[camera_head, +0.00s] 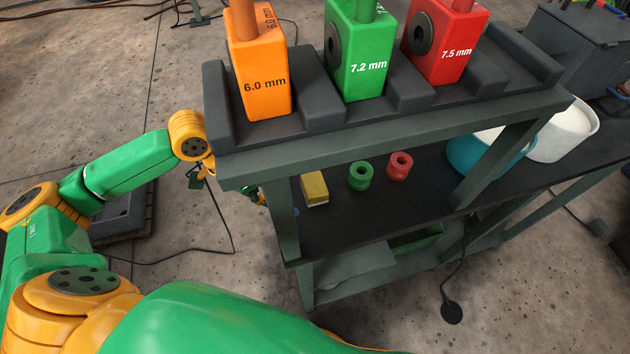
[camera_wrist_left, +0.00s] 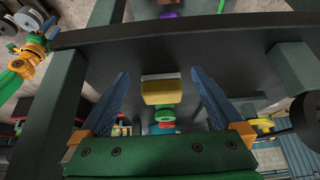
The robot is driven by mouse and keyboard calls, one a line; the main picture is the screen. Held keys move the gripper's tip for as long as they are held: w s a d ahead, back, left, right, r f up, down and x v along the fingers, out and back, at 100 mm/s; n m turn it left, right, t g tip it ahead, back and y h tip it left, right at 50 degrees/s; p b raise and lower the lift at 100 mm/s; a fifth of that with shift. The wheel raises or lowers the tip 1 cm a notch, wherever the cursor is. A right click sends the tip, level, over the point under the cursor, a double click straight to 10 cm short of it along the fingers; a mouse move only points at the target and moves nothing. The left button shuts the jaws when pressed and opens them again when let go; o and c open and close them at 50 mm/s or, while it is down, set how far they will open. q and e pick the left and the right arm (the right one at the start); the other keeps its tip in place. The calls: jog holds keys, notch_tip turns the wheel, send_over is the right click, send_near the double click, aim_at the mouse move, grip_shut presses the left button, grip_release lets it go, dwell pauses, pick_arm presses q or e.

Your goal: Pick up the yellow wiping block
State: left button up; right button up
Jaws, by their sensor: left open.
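The yellow wiping block (camera_head: 315,189) lies on the dark middle shelf near its left end, with a paler strip along one edge. In the left wrist view the yellow wiping block (camera_wrist_left: 161,92) shows between the two blue fingers of my left gripper (camera_wrist_left: 160,76). The fingers are apart, with a gap on either side of the block, and nothing is held. In the head view my left gripper is mostly hidden behind the rack's left post, just left of the block. My right gripper is in neither view.
A green spool (camera_head: 360,177) and a red spool (camera_head: 399,166) stand right of the block. The dark green post (camera_head: 283,222) and upper shelf, bearing orange (camera_head: 262,88), green (camera_head: 357,60) and red (camera_head: 442,45) blocks, frame the space. Teal (camera_head: 485,150) and white (camera_head: 565,132) containers stand farther right.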

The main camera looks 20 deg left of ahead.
aim_at(314, 183)
pick_arm(q)
jog(key=shift+w+d+r, duration=0.1)
jog(key=shift+w+d, duration=0.15)
jog(key=shift+d, duration=0.15)
jog(key=w+d+p, duration=0.2)
jog(key=d, duration=0.1)
jog(key=shift+w+d+r, duration=0.15)
jog(key=shift+d, duration=0.15)
jog(key=shift+x, duration=1.05)
jog(key=shift+r, duration=0.1)
jog(key=c, duration=1.3)
jog(key=shift+o, duration=0.2)
jog(key=shift+w+r, duration=0.1)
jog(key=shift+a+r+b, duration=0.15)
jog(key=shift+r+b, duration=0.15)
jog(key=shift+r, duration=0.3)
jog(key=s+a+b, duration=0.3)
jog(key=s+a, duration=0.7)
jog(key=a, duration=0.4)
jog(key=shift+a, duration=0.35)
